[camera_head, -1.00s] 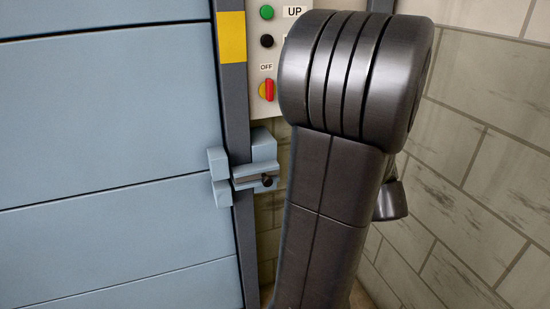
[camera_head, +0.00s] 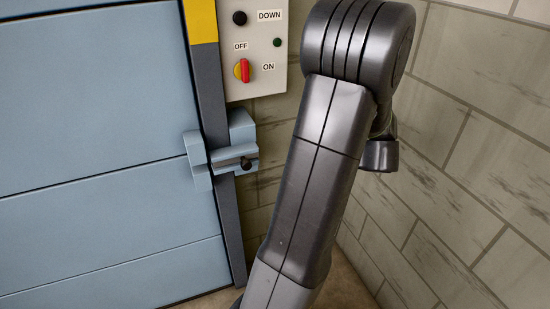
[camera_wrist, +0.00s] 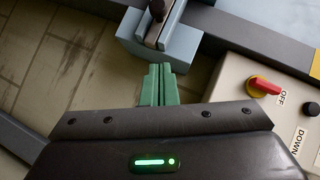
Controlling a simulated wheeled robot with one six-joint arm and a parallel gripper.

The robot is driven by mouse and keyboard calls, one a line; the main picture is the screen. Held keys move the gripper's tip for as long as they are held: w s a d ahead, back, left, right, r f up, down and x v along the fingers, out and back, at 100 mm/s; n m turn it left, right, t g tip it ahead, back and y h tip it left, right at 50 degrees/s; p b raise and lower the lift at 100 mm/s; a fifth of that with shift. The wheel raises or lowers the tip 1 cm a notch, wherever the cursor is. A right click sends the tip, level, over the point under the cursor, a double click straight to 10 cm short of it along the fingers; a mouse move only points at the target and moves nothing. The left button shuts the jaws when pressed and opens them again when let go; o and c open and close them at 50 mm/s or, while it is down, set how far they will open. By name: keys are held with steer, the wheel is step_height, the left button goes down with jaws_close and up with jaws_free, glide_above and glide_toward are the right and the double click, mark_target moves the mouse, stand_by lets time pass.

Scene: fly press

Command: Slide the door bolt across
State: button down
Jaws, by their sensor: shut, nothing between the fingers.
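The door bolt (camera_head: 233,153) is a pale blue slide with a small black knob (camera_head: 246,163), mounted on a block beside the dark door post. A pale blue bracket (camera_head: 197,161) sits on the door side of the post. In the wrist view the bolt housing (camera_wrist: 137,29) and the black knob (camera_wrist: 157,10) are at the top, beyond my fingertips. My gripper (camera_wrist: 160,68) shows there with its green fingers together and empty, just short of the housing and apart from the knob. In the head view my gripper is hidden from sight.
The blue panelled door (camera_head: 90,110) fills the left. A control box (camera_head: 255,50) with a red and yellow switch (camera_head: 243,70) is above the bolt, and right of my fingers in the wrist view (camera_wrist: 262,115). A tiled wall (camera_head: 480,150) is close on the right.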

mark_target(244, 167)
steer(key=s+a+f+p+x, duration=0.1)
steer(key=s+x, duration=0.1)
steer(key=x, duration=1)
steer(key=shift+s+a, duration=0.2)
steer(key=shift+a, duration=0.15)
steer(key=a+b, duration=0.1)
steer(key=s+a+b, duration=0.1)
steer(key=a+b, duration=0.2)
steer(key=shift+s+a+f, duration=0.2)
steer(key=shift+s+a, duration=0.1)
steer(key=shift+a, duration=0.1)
steer(key=shift+s+a+r+b, duration=0.15)
steer(key=shift+a+r+b, duration=0.05)
steer(key=shift+a+b, duration=0.2)
